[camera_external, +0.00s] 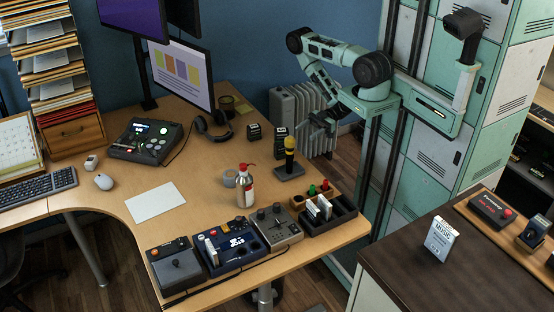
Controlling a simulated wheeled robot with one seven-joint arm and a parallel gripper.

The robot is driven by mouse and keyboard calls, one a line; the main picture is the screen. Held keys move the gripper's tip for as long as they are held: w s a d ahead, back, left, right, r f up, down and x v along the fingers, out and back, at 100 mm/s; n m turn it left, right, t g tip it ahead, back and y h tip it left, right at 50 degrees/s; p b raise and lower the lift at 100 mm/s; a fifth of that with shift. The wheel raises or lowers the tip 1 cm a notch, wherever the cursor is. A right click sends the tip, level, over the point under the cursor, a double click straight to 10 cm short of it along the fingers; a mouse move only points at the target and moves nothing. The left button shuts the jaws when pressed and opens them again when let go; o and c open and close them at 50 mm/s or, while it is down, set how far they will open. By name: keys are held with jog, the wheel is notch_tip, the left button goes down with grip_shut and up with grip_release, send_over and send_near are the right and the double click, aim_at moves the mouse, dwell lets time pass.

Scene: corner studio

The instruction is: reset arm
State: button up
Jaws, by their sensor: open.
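My gripper (316,124) hangs at the end of my bent arm, above the back right edge of the wooden desk (205,195). It is open, and nothing shows between its fingers. It is above and to the right of a yellow-topped microphone-like object (289,150) on a dark stand, and apart from it. The gripper is small and dark in this view, so its fingertips are hard to make out.
A bottle with a red cap (245,188), a black tray (328,215) and several control boxes (232,244) stand along the desk's front right. Monitors (182,72) stand behind. A radiator (300,110) is behind my gripper. A dark counter (440,275) holds a white box (440,239).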

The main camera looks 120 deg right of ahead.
jog(key=w+a+r+n+g+y+b, duration=0.1)
jog(key=w+a+r+n+g, duration=0.45)
jog(key=w+a, duration=0.25)
jog(key=w+a+r+n+g+y+b, duration=0.1)
jog(key=w+a+r+n+g, duration=0.45)
jog(key=w+a, duration=0.3)
jog(key=s+a+r+m+g+h+b, duration=0.2)
jog(key=s+a, duration=0.3)
jog(key=s, duration=0.5)
jog(key=s+a+r+m+g+h+b, duration=0.2)
jog(key=s+a, duration=0.4)
jog(key=s, duration=0.4)
jog(key=shift+s+a+r+m+g+h, duration=0.25)
jog(key=shift+r+m+g+h, duration=0.3)
jog(key=shift+m+g, duration=0.4)
